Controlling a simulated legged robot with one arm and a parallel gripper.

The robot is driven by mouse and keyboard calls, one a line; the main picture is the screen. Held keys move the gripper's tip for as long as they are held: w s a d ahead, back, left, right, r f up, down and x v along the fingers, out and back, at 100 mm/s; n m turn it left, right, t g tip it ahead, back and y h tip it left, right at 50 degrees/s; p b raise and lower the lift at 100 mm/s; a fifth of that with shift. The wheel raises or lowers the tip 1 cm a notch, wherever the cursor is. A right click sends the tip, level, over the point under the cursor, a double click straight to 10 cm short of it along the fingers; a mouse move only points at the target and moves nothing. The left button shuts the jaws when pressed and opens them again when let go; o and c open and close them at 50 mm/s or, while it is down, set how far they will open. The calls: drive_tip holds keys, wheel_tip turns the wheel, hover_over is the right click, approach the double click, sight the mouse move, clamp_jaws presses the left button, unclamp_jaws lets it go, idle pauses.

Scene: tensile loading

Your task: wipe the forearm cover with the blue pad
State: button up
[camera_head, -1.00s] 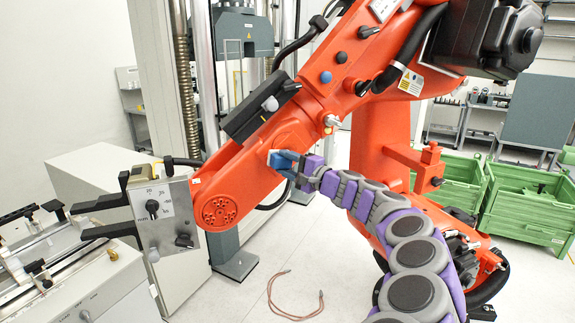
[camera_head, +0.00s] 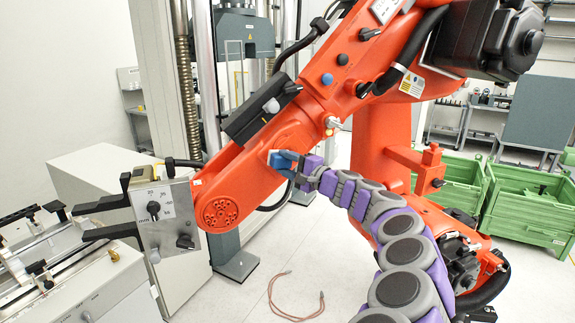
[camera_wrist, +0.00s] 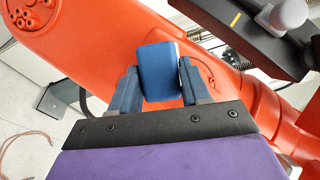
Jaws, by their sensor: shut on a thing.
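The forearm cover is the orange casing (camera_head: 243,186) of the industrial robot arm, slanting across the middle of the head view. It also fills much of the wrist view (camera_wrist: 90,40). The blue pad (camera_wrist: 159,70), a small block with a white edge, sits between my gripper's two fingers. My gripper (camera_head: 290,162) is shut on it at the right part of the forearm cover. The pad (camera_head: 279,161) lies against or very close to the orange surface; exact contact cannot be told. My purple and grey arm reaches in from the lower right.
A black box with a white knob (camera_head: 262,110) is mounted along the forearm's upper edge. A grey tool with black fingers (camera_head: 165,215) is at its left end. Green crates (camera_head: 530,205) stand at the right. A reddish cable (camera_head: 295,312) lies on the floor.

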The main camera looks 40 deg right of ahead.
drive_tip(key=shift+w, duration=0.25)
drive_tip(key=shift+d, duration=0.15)
drive_tip(key=s+d+p, duration=0.2)
drive_tip(key=d, duration=0.5)
drive_tip(key=shift+p, duration=0.3)
drive_tip(key=shift+s+r, duration=0.1)
drive_tip(key=shift+w+a+b, duration=0.35)
drive_tip(key=shift+a+b, duration=0.4)
drive_tip(key=shift+a, duration=0.45)
drive_tip(key=shift+w+a+b, duration=0.4)
drive_tip(key=shift+a+b, duration=0.35)
drive_tip(key=shift+a, duration=0.5)
drive_tip(key=shift+w+a+b, duration=0.35)
drive_tip(key=shift+a+b, duration=0.4)
drive_tip(key=shift+a, duration=0.45)
